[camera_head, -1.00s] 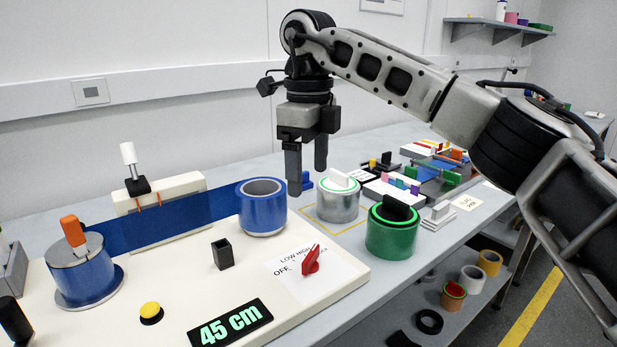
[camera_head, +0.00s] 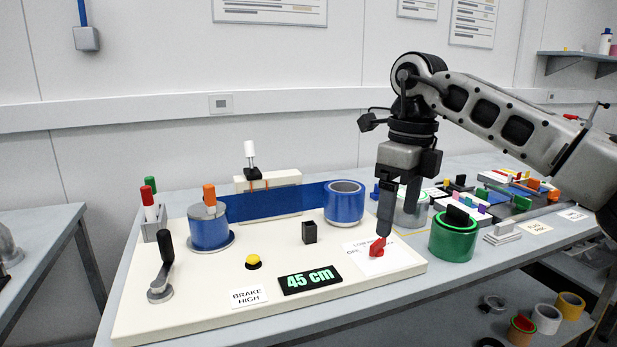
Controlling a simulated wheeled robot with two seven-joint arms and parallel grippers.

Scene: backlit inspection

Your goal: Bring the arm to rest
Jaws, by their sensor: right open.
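My right gripper (camera_head: 397,222) is open and empty, fingers pointing down, above the right part of the cream board (camera_head: 200,318). Its nearer fingertip appears just above the red knob (camera_head: 376,248); whether they touch I cannot tell. The right arm reaches in from the right edge, bent down at the wrist. My left gripper is not in view.
A blue tape roll (camera_head: 344,204) stands left of the gripper, a green roll (camera_head: 453,238) right of it. A "45 cm" display (camera_head: 310,279), a yellow button (camera_head: 253,262) and a crank (camera_head: 162,275) are on the board. Another table (camera_head: 40,240) stands at the left.

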